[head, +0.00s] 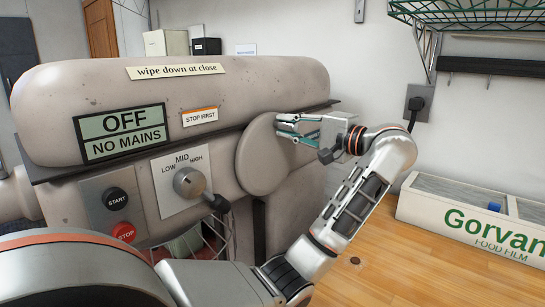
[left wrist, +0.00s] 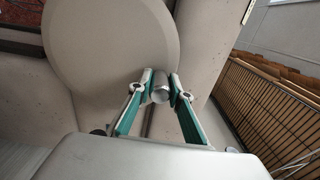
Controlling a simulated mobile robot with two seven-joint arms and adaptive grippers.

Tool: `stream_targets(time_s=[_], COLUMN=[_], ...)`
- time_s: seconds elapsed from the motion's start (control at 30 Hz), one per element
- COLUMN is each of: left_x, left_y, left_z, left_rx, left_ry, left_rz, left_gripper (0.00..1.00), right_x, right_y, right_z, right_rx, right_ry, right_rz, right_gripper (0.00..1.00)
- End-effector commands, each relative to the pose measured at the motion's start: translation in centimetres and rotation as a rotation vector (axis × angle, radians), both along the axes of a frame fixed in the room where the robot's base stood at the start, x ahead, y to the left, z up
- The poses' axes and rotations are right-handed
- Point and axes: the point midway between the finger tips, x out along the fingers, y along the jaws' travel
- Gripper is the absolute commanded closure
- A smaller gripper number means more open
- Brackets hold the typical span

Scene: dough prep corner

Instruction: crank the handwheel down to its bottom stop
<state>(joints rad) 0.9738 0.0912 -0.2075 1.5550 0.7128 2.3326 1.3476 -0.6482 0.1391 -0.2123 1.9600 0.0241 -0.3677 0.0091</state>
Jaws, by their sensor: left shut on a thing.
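The handwheel (head: 262,158) is a plain beige disc on the right end of the mixer's side in the head view. In the left wrist view the disc (left wrist: 108,45) fills the upper left. Its crank handle (left wrist: 161,92) is a short metallic grey peg near the rim. My left gripper (head: 286,126) is at the disc's upper right edge, its teal-lined fingers closed around the handle. The fingers (left wrist: 161,84) press it from both sides in the wrist view. In the head view the fingers mostly hide the handle. My right gripper is out of view.
The beige mixer (head: 240,85) carries a speed knob (head: 189,182), a START button (head: 116,198) and a red STOP button (head: 123,232). A food film box (head: 470,222) lies on the wooden counter (head: 385,270) at right. A wire shelf (head: 470,12) hangs above.

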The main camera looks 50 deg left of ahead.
Motion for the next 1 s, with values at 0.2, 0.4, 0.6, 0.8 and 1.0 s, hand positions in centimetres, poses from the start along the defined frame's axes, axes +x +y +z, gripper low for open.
stream_targets(time_s=[0.2, 0.4, 0.6, 0.8, 1.0], left_x=[-0.7, -0.7, -0.6, -0.3, -0.1], left_y=[-0.1, -0.1, -0.6, -2.3, -4.2], left_z=[-0.2, -0.1, -0.2, -0.2, -0.3], left_rx=[-0.004, -0.002, -0.002, -0.003, -0.003], left_ry=[0.002, 0.001, 0.001, 0.002, 0.003], left_rz=[-0.001, 0.0, -0.001, -0.002, -0.002], left_gripper=[0.65, 0.65, 0.65, 0.65, 0.65], right_x=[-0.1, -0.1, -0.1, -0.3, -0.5], right_y=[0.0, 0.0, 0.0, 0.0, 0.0], right_z=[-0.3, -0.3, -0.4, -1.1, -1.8], right_rx=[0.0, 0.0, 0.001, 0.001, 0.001], right_ry=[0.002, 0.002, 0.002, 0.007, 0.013], right_rz=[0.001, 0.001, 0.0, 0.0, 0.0], right_gripper=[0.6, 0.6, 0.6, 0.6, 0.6])
